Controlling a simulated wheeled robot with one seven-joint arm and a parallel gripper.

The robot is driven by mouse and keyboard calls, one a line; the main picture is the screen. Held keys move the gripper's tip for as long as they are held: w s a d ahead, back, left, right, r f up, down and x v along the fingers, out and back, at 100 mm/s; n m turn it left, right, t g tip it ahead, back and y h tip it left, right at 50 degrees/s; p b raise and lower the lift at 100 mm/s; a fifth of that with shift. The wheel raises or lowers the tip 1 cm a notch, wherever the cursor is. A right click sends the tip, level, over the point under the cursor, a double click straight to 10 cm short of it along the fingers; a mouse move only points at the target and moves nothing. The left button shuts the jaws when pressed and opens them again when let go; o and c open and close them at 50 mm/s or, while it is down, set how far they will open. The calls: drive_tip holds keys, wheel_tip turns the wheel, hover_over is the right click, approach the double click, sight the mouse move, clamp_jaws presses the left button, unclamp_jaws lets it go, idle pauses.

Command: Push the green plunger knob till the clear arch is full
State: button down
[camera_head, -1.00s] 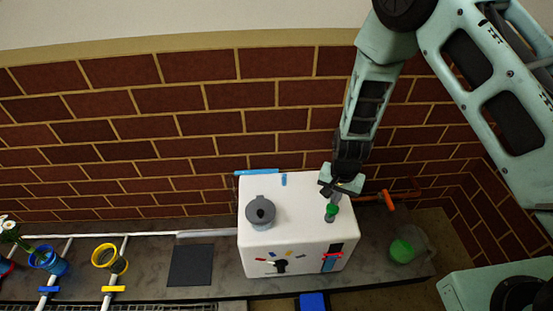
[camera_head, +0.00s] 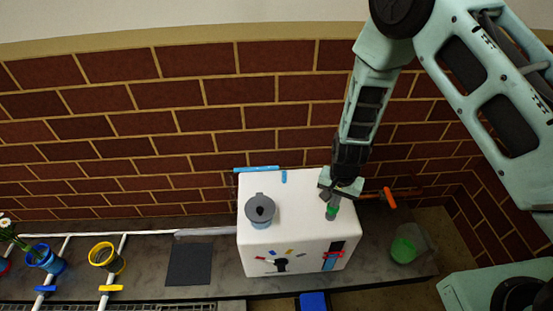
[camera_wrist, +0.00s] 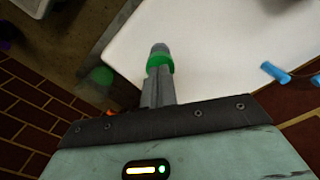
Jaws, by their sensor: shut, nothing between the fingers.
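The green plunger knob (camera_head: 332,210) stands at the right of the white box's (camera_head: 300,205) top, with a grey part under it. My gripper (camera_head: 333,202) is shut, pointing down, with its fingertips at the top of the knob. In the wrist view the closed fingers (camera_wrist: 158,88) meet the green knob (camera_wrist: 160,63), with a grey end beyond it. I cannot tell how far the knob is pressed. A blue-ended tube (camera_head: 258,169) runs by the box's back left edge; I cannot make out a clear arch there or how full it is.
A grey lidded cup (camera_head: 260,211) stands on the box's left. A clear beaker with green contents (camera_head: 404,247) is to the box's right, near an orange handle (camera_head: 389,197). The brick wall (camera_head: 200,95) is behind.

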drive_tip(key=shift+f+b, duration=0.4)
drive_tip(key=shift+f, duration=0.4)
drive_tip(key=shift+r, duration=0.1)
drive_tip(key=shift+r+p, duration=2.05)
drive_tip(key=shift+r, duration=0.2)
wheel_tip(320, 180, up, 9)
drive_tip(key=p, duration=0.7)
drive_tip(key=shift+p, duration=0.35)
